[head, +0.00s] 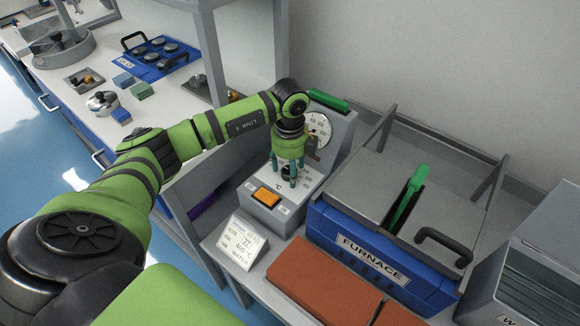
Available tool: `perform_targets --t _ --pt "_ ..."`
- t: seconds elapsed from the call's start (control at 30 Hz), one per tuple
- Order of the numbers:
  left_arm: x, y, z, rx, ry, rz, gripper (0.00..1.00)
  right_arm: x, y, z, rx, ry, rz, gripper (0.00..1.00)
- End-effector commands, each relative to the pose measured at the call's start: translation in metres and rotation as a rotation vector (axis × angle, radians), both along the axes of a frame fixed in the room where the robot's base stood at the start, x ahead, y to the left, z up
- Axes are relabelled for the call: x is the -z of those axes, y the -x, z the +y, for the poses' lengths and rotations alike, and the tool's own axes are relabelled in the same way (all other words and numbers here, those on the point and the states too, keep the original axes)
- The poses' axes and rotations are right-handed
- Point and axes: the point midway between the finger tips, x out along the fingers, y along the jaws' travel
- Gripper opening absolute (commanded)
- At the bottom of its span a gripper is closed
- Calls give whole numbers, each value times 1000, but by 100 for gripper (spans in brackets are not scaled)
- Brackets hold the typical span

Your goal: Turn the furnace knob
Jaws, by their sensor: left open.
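The furnace control box (259,211) is grey, with an orange switch (266,197) on its front slope and a round dial (318,128) on its upright back panel. The dark furnace knob (287,171) shows on the sloped face above the switch. My left gripper (284,178) points down over the knob with its fingers apart on either side of it. I cannot tell whether the fingers touch the knob. My right gripper is not in view.
A white sign (241,245) stands in front of the box. Orange-brown bricks (322,285) lie in front of the furnace. Green-handled tongs (408,198) rest at the furnace lid beside a black handle (443,248). A grey post (207,52) and a cluttered bench (95,111) are at the left.

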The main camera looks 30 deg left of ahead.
Motion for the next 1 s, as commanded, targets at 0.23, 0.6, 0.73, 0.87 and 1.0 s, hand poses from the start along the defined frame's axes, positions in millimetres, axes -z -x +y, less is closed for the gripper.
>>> perform_targets --t 0.23,0.6,0.73,0.87,1.0 --pt "0 0 0 0 0 0 48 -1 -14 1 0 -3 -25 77" --pt "1 0 -2 8 4 2 8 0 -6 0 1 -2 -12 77" --pt "1 1 -2 36 5 1 8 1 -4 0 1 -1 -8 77" --pt "1 1 -3 93 7 2 8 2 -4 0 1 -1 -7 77" --pt "2 1 -3 190 7 3 8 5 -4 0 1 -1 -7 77"
